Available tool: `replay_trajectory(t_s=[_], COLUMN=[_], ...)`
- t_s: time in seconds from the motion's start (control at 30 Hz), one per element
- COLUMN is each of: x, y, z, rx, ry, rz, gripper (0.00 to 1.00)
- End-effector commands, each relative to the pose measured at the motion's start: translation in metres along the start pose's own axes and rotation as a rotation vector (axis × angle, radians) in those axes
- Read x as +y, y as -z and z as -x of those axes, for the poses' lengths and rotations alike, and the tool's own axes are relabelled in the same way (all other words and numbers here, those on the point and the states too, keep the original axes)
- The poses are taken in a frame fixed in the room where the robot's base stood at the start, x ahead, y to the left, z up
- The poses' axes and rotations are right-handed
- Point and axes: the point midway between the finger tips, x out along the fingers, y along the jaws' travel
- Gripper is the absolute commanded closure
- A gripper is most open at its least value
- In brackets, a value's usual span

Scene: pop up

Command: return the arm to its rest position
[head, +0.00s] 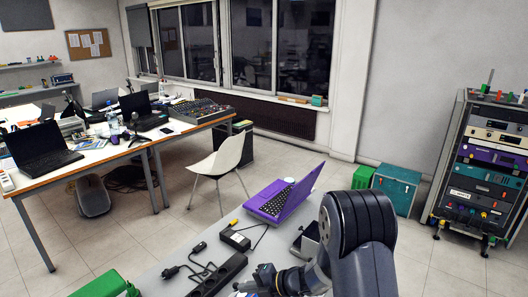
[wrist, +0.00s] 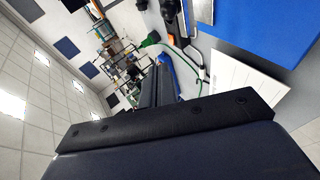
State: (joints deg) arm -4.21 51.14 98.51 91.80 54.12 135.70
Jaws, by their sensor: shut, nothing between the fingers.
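My arm (head: 362,235) rises at the bottom right of the head view, a thick dark link bent over the near table. Its lower end runs out of the frame, and my gripper cannot be made out clearly there. In the wrist view the dark body of my gripper fills the bottom, and the narrow dark fingers of my gripper (wrist: 160,88) stick out beyond it, close together. Nothing shows held between them. The wrist view is strongly tilted, with ceiling at left and the table at right.
The near table (head: 165,265) holds a purple laptop (head: 283,196), a black power strip (head: 218,275), a small black adapter (head: 235,240) and a green object (head: 103,285). A white chair (head: 218,160) stands behind it. An equipment rack (head: 485,165) stands at right, with open floor before it.

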Motion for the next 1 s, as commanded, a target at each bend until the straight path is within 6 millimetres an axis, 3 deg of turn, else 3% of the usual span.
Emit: replay_trajectory(t_s=[0.43, 0.5, 1.0], x=[0.006, 0.004, -0.009], y=[-0.002, 0.001, -0.005], z=[0.091, 0.069, -0.032], rx=[-0.006, 0.006, 0.001], ry=[-0.001, 0.002, 0.0], rz=[0.001, -0.001, 0.003], gripper=[1.0, 1.0, 1.0])
